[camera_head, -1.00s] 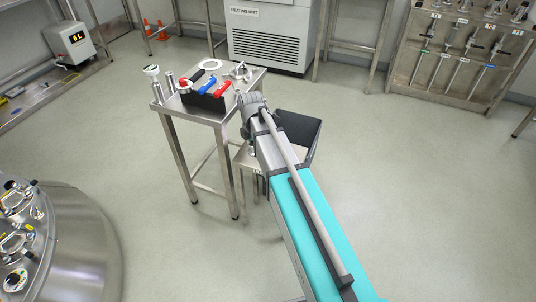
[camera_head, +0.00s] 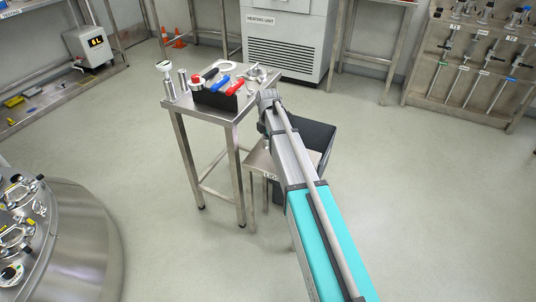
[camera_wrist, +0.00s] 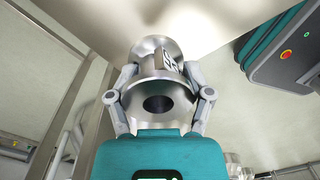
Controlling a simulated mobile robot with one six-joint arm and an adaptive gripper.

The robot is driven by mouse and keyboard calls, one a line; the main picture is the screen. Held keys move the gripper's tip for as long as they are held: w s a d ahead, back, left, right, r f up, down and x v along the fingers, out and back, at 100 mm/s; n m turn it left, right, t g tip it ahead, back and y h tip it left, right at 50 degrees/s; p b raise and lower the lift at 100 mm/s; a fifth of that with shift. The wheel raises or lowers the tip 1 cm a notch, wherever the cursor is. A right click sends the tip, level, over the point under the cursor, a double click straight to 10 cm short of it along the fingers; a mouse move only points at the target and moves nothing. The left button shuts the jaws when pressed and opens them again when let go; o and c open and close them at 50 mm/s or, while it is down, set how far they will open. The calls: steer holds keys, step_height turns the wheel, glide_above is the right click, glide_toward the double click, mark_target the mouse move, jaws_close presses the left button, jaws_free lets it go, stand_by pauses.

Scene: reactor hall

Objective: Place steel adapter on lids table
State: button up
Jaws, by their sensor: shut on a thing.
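The steel adapter (camera_wrist: 157,95), a shiny flanged metal piece with a dark round bore, is between the two fingers of my gripper (camera_wrist: 160,76) in the wrist view. The fingers are closed on its sides. In the head view the gripper and adapter are hidden behind my arm. A low steel table (camera_head: 259,161) with a small label on its front edge, seemingly the lids table, stands below the end of my arm. My arm covers part of it, and its visible top looks bare.
A taller steel table (camera_head: 232,113) stands left of it, bearing a dark block with red and blue handled tools, a ring and metal parts. A dark bin (camera_head: 318,137) is behind the low table. A large steel vessel (camera_head: 72,240) is at lower left. The floor at right is clear.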

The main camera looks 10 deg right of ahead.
mark_target(269, 154)
steer(key=shift+w+d+f+b, duration=0.25)
steer(key=shift+w+f+b, duration=0.55)
steer(key=shift+f, duration=0.25)
steer(key=shift+w+d+f+b, duration=0.1)
steer(key=shift+w+f+b, duration=0.25)
steer(key=shift+f+b, duration=1.55)
steer(key=shift+f, duration=0.1)
steer(key=shift+f, duration=0.1)
steer(key=o, duration=1.3)
steer(key=r+p, duration=1.2)
steer(key=shift+w+r, duration=0.15)
steer(key=shift+w, duration=0.15)
